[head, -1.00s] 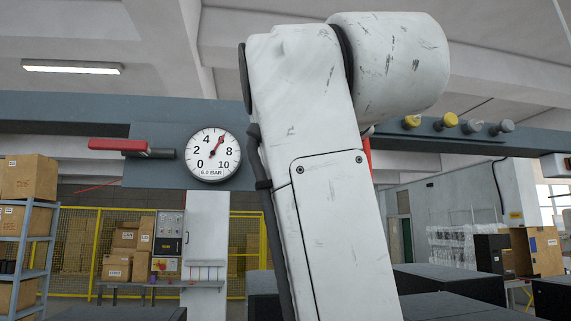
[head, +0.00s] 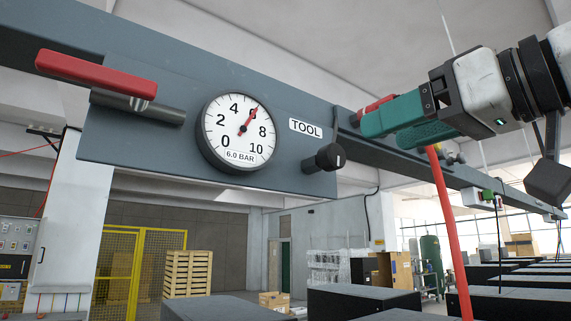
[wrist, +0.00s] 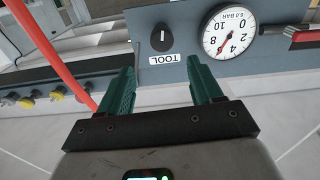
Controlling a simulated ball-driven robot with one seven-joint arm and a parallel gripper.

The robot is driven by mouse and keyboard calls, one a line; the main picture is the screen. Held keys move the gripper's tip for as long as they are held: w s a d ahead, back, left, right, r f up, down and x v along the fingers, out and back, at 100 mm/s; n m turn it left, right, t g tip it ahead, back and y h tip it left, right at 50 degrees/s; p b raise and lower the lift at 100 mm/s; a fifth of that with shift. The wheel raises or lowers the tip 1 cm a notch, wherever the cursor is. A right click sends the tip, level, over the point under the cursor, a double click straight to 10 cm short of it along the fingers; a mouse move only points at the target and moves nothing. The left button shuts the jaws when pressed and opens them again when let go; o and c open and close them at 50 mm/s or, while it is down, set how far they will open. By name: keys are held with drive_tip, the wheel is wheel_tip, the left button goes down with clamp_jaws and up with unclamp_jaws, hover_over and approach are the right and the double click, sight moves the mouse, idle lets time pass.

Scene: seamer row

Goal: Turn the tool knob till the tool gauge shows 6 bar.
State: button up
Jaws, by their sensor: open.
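The round white tool gauge (head: 237,131) hangs on the grey panel, its red needle pointing up-right between 4 and 8. Its lower label reads 6.0 BAR. The black tool knob (head: 325,158) sits right of the gauge, under the TOOL label (head: 305,128), with a white mark on its face. In the wrist view the knob (wrist: 160,39) and gauge (wrist: 230,31) appear upside down. My gripper (head: 385,131) is open and empty, with green fingers, up and right of the knob and apart from it. In the wrist view the knob shows beyond the gap between the fingertips (wrist: 160,64).
A red lever handle (head: 95,74) sticks out left of the gauge. A red hose (head: 447,230) hangs below my gripper. Several yellow and grey knobs (wrist: 30,101) line the beam farther along. The space in front of the panel looks clear.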

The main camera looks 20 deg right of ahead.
sight(339, 157)
drive_tip(key=p+x, duration=0.1)
drive_tip(key=x, duration=0.2)
drive_tip(key=p+x, duration=0.1)
drive_tip(key=x, duration=0.3)
drive_tip(key=f+p+x, duration=0.1)
drive_tip(key=x, duration=0.3)
drive_tip(key=shift+s+a, duration=0.15)
drive_tip(key=shift+a, duration=0.05)
drive_tip(key=shift+c, duration=0.2)
drive_tip(key=c, duration=1)
drive_tip(key=shift+n, duration=1.1)
drive_tip(key=o, duration=1)
drive_tip(key=shift+o, duration=0.2)
